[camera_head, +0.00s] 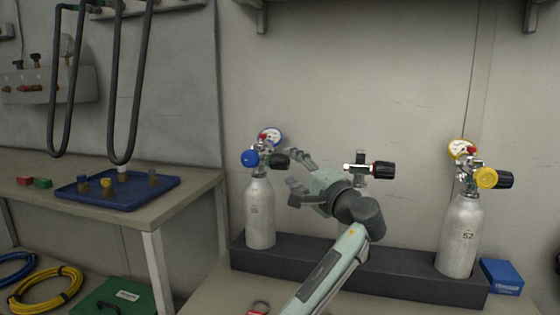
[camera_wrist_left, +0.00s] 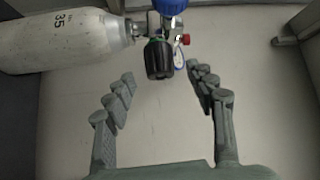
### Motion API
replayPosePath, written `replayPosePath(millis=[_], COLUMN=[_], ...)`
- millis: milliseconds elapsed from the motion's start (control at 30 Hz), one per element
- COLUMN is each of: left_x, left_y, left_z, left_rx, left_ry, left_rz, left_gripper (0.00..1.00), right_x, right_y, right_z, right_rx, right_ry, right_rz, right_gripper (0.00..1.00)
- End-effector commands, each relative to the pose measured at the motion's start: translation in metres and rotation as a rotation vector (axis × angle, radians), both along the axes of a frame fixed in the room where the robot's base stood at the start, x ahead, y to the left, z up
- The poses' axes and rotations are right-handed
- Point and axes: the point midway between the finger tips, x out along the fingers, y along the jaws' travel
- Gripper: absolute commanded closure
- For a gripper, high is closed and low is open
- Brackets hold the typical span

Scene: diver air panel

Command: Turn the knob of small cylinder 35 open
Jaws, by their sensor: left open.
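Small cylinder 35 (camera_head: 259,212) stands upright at the left end of a dark rack; in the left wrist view (camera_wrist_left: 65,40) it lies sideways with its "35" visible. Its valve carries a black knob (camera_head: 280,161) with a green ring, facing the wrist camera (camera_wrist_left: 159,60). My left gripper (camera_head: 297,172) is open, just right of the black knob. In the left wrist view its fingers (camera_wrist_left: 160,74) spread either side of the knob, apart from it. My right gripper is not in view.
My arm hides most of the middle cylinder; its valve (camera_head: 360,168) and black knob (camera_head: 383,169) show. Cylinder 52 (camera_head: 461,235) with yellow fittings stands right. The dark rack (camera_head: 420,284) runs below them. A blue box (camera_head: 502,277) lies right; a blue tray (camera_head: 75,192) lies left.

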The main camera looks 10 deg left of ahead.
Motion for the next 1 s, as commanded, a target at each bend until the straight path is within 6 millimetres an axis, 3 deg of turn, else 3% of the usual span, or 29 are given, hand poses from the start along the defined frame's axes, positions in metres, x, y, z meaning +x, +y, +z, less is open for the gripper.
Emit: replayPosePath(millis=[300, 667, 1000], left_x=[0.033, 0.038, 0.038], left_y=[0.032, 0.036, 0.036], left_z=[0.004, 0.004, 0.004], left_rx=[0.001, 0.001, 0.001], left_ry=[0.000, -0.001, -0.001], left_rz=[0.001, 0.000, 0.000], left_gripper=[0.45, 0.45, 0.85], right_x=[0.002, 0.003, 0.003], right_y=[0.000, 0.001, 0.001], right_z=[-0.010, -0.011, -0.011], right_rx=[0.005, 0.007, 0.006], right_ry=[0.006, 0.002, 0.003], right_rz=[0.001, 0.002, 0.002], right_gripper=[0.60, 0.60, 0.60])
